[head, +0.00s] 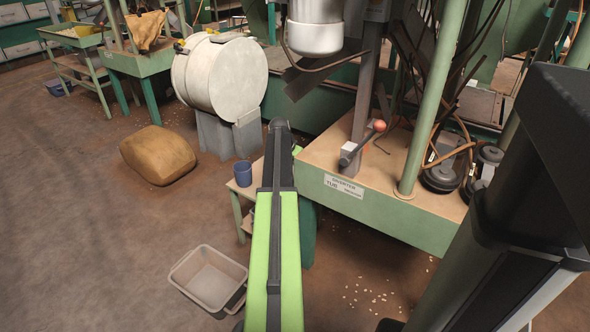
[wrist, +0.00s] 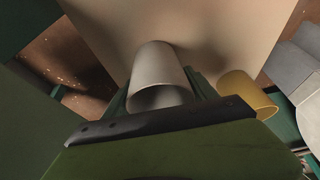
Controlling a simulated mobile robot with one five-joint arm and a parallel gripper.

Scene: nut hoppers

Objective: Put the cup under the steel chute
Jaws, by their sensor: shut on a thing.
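A pale grey cup (wrist: 158,68) sits between the two green fingers of my gripper (wrist: 160,92) in the wrist view. The gripper is shut on it, and its open rim faces the camera. A tan surface lies beyond the cup; I cannot tell whether the cup touches it. In the head view my arm hides the gripper and this cup. A rounded silver steel vessel (head: 315,36) hangs at the top centre of the head view. A dark slanted chute (head: 318,76) is below it; I cannot tell which is the steel chute.
A yellow cup (wrist: 248,92) is right of the gripper in the wrist view. A blue cup (head: 243,173) stands on a small table left of my arm. A bench (head: 400,215) with a red-knobbed lever (head: 362,143) is to the right. A grey bin (head: 207,279) stands on the floor.

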